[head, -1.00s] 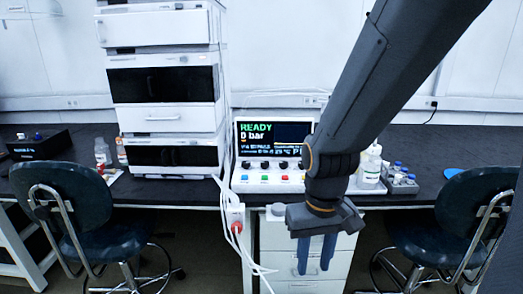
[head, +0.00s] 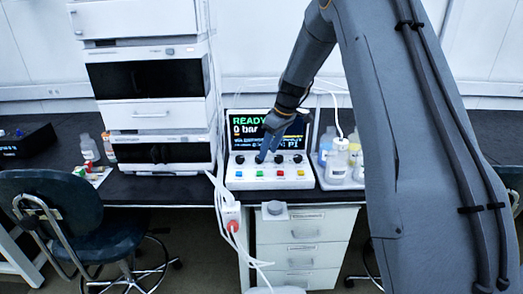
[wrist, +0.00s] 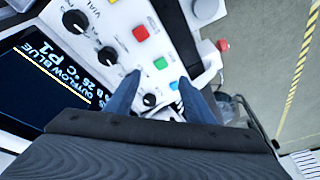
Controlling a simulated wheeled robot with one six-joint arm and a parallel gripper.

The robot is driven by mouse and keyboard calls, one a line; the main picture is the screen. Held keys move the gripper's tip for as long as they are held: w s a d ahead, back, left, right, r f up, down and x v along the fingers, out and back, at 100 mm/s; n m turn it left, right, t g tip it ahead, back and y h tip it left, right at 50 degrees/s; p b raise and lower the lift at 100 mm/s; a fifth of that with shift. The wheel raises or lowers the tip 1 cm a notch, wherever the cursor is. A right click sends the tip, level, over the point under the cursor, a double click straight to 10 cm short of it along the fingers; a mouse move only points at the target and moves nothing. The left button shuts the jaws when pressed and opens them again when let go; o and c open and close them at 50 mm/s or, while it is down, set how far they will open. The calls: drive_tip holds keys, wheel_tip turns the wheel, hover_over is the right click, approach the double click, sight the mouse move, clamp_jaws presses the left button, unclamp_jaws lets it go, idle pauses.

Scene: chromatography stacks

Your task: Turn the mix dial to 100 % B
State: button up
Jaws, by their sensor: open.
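The control panel (head: 270,183) stands on the bench with a row of black dials below its screen, which reads READY and 0 bar. My gripper (head: 265,154) is over the panel's dial row, fingers pointing down. In the wrist view, my gripper (wrist: 159,77) is open with its two blue fingers apart. A black dial (wrist: 149,100) with a white mark shows between them; I cannot tell whether they touch it. Two more black dials (wrist: 107,55) lie up and left. I cannot read which dial is the mix dial.
Coloured buttons (wrist: 160,63) run alongside the dials. A red knob (wrist: 222,44) is beyond the panel edge. Bottles (head: 337,160) stand right of the panel, and a white instrument stack (head: 160,122) stands left. A chair (head: 62,215) is at the lower left.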

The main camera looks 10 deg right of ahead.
drive_tip(key=w+d+n+p, duration=0.1)
drive_tip(key=w+n, duration=0.1)
drive_tip(key=w, duration=0.6)
drive_tip(key=shift+n+t+y, duration=0.3)
drive_tip(key=shift+t+y, duration=0.1)
drive_tip(key=shift+y, duration=0.1)
drive_tip(key=x, duration=0.2)
drive_tip(key=p+x, duration=0.1)
drive_tip(key=x, duration=0.2)
drive_tip(key=p+x, duration=0.1)
drive_tip(key=x, duration=0.2)
drive_tip(key=shift+s+d+f, duration=0.2)
drive_tip(key=shift+d, duration=0.1)
drive_tip(key=shift+c, duration=0.4)
drive_tip(key=c, duration=1)
